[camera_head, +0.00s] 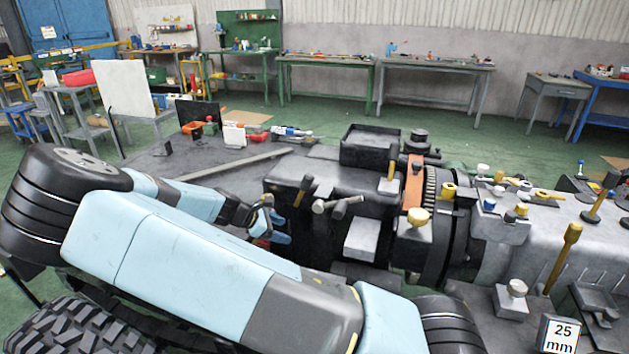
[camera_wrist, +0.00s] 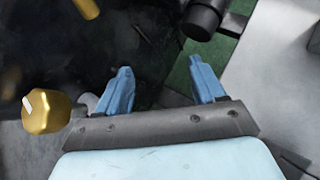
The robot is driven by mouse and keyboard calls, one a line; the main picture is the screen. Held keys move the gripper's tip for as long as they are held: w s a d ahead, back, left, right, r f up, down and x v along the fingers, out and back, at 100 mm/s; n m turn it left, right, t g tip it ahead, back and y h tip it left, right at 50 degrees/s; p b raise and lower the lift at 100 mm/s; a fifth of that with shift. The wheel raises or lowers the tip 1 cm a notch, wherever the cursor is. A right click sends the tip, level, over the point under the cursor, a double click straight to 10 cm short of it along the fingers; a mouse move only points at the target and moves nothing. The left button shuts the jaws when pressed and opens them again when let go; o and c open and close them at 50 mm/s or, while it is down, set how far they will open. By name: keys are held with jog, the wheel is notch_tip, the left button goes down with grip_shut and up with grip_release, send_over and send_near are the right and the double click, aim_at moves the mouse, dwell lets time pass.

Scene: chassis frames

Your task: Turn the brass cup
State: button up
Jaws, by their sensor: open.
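A brass faceted knob or cup (camera_wrist: 45,112) with a pale mark shows at the left of the wrist view, beside my gripper and apart from its fingers. I cannot tell whether these are the same piece. My gripper (camera_wrist: 160,68) is open, with two blue fingers apart and nothing between them. In the head view my gripper (camera_head: 272,222) is partly hidden, left of the machine's dark housing.
The long grey and black machine (camera_head: 330,178) fills the middle and right, with several brass and dark handles standing up. A tall brass lever (camera_head: 565,255) stands at the right. A bench with loose tools (camera_head: 235,140) lies behind. Green floor is clear farther back.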

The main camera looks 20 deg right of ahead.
jog(key=s+d+r+m+y, duration=0.3)
jog(key=s+r+m+y, duration=0.2)
jog(key=r, duration=0.6)
jog(key=s+d+r+m+y, duration=0.4)
jog(key=s+r, duration=0.3)
jog(key=r, duration=0.5)
jog(key=shift+d+m+y, duration=0.3)
jog(key=shift+m+y, duration=0.2)
jog(key=shift+m, duration=0.4)
dwell(0.5)
jog(key=shift+a, duration=0.1)
